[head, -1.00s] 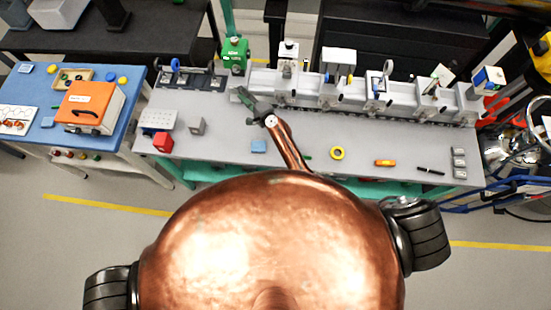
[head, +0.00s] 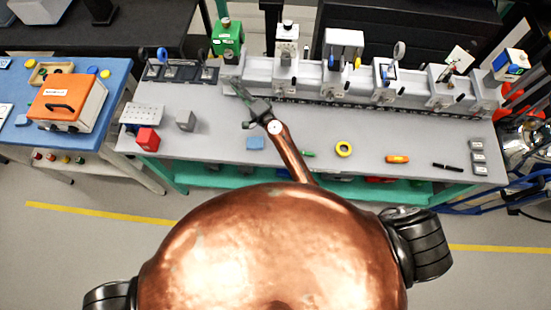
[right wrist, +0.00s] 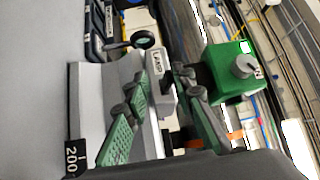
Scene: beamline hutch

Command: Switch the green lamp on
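The green lamp (head: 228,38) is a green box with a knob on top, behind the left end of the grey rail. In the right wrist view the green box (right wrist: 228,78) shows a grey knob (right wrist: 243,66), right of my fingers. A pale block labelled LAMP (right wrist: 157,75) appears between the fingertips. My right gripper (head: 241,92) is over the bench near the rail's left end, in front of the green box and apart from it. In the right wrist view the right gripper (right wrist: 163,88) has its two green-padded fingers spread, with nothing held. My left gripper is out of view.
The grey rail (head: 310,82) carries several optical mounts across the bench back. An orange case (head: 66,101) stands on the blue table.

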